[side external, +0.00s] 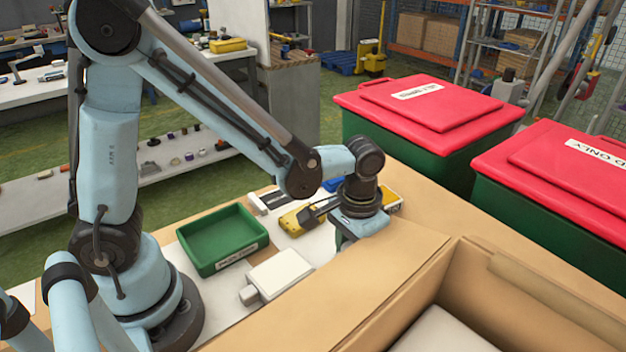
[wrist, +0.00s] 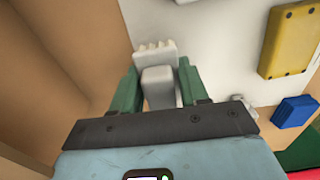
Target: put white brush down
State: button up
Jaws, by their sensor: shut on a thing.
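The white brush (wrist: 158,88) is between the two green fingers of my gripper (wrist: 157,68) in the wrist view. The fingers are shut on it, and its toothed end points away from the wrist. In the side view my gripper (side external: 345,241) is low over the worktop, just behind the cardboard box's edge. The brush is hidden there. In the wrist view a white surface lies beyond and right of the brush; I cannot tell whether they touch.
A green tray (side external: 205,258) and a white flat device (side external: 281,273) lie left of my gripper. A yellow tool (side external: 297,221) and a blue block (wrist: 295,110) are close by. A large cardboard box (side external: 400,290) stands in front. Red-lidded bins (side external: 430,108) stand behind.

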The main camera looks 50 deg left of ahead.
jog(key=shift+f, duration=1.1)
jog(key=o, duration=1)
jog(key=shift+f, duration=0.15)
